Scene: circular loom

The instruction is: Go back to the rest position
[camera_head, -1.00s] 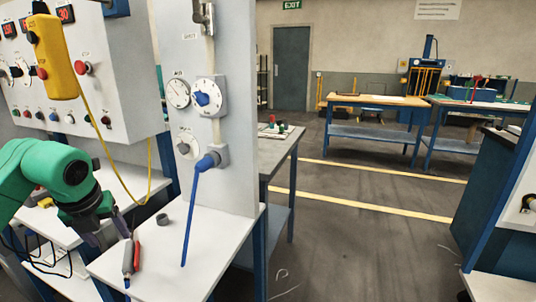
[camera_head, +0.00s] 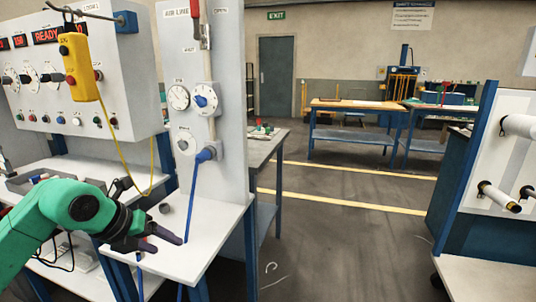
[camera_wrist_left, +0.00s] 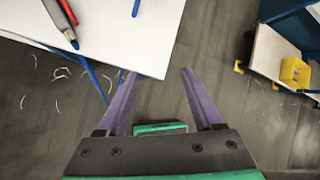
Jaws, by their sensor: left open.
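My left gripper (camera_head: 166,243) shows in the head view at the end of the green arm, over the small white shelf (camera_head: 205,225). In the left wrist view the gripper (camera_wrist_left: 158,74) has its two purple fingers spread apart with nothing between them. The white shelf (camera_wrist_left: 120,30) lies ahead and to the left there, with its edge near the left fingertip. My right gripper is not in view.
A yellow pendant (camera_head: 78,66) hangs on a cable before the control panel (camera_head: 125,75). Open floor (camera_head: 340,240) lies to the right.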

